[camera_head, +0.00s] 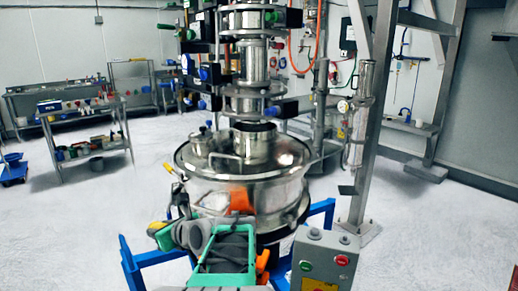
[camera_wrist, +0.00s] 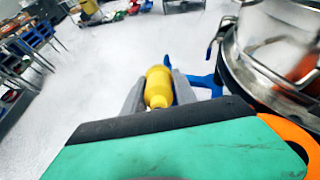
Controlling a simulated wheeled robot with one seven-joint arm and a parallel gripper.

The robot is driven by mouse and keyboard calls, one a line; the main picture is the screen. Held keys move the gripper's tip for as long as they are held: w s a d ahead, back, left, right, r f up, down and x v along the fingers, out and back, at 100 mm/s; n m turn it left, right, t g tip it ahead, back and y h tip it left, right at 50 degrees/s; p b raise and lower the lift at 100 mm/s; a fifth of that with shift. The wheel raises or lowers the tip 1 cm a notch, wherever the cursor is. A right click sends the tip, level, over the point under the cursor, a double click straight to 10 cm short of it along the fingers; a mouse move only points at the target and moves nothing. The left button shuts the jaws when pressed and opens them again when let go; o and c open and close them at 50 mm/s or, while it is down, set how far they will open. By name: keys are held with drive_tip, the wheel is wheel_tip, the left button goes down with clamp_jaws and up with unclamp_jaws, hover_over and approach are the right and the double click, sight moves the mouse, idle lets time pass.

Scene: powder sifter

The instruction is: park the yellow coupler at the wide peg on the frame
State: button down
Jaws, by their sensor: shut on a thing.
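My gripper (camera_wrist: 158,90) is shut on the yellow coupler (camera_wrist: 158,83), a bottle-shaped piece between the grey fingers in the wrist view. In the head view the coupler (camera_head: 161,236) shows at the left end of my gripper (camera_head: 172,234), low in front of the sifter. The steel frame post (camera_head: 366,130) stands right of the sifter, well apart from the coupler. A small dark piece (camera_head: 347,190) juts from its lower left side; I cannot tell if this is the wide peg.
The steel sifter drum (camera_head: 250,187) is close on the right of my gripper, above a blue stand (camera_head: 130,265). A grey control box (camera_head: 325,262) stands at front right. A workbench (camera_head: 62,115) is at the left; the floor between is clear.

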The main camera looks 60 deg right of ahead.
drive_tip(key=s+d+r+m+g+p, duration=0.1)
drive_tip(key=s+d+r+p, duration=0.15)
drive_tip(key=d, duration=0.25)
drive_tip(key=s+d+r+g+h+p, duration=0.1)
drive_tip(key=s+d+r+p, duration=0.15)
drive_tip(key=d+r, duration=0.2)
drive_tip(key=s+d+r+m+g+p, duration=0.1)
drive_tip(key=s+d+r+p, duration=0.15)
drive_tip(key=d, duration=0.35)
drive_tip(key=s+d+r+m+g+p, duration=0.1)
drive_tip(key=s+d+g+p, duration=0.15)
drive_tip(key=s+d, duration=0.25)
drive_tip(key=s+d+r+g+p, duration=0.1)
drive_tip(key=s+d+p, duration=0.2)
drive_tip(key=s+d, duration=0.25)
drive_tip(key=g+y+p, duration=0.1)
drive_tip(key=g+y, duration=0.2)
drive_tip(key=g, duration=0.3)
approach(316, 230)
drive_tip(key=shift+n, duration=0.3)
drive_tip(key=f+b, duration=0.4)
drive_tip(key=f, duration=0.1)
drive_tip(key=shift+w+d+f, duration=0.1)
drive_tip(key=shift+w+d, duration=0.1)
drive_tip(key=shift+f+b, duration=0.35)
drive_tip(key=shift+f, duration=0.05)
drive_tip(key=shift+f, duration=0.7)
drive_tip(key=c, duration=0.9)
unclamp_jaws()
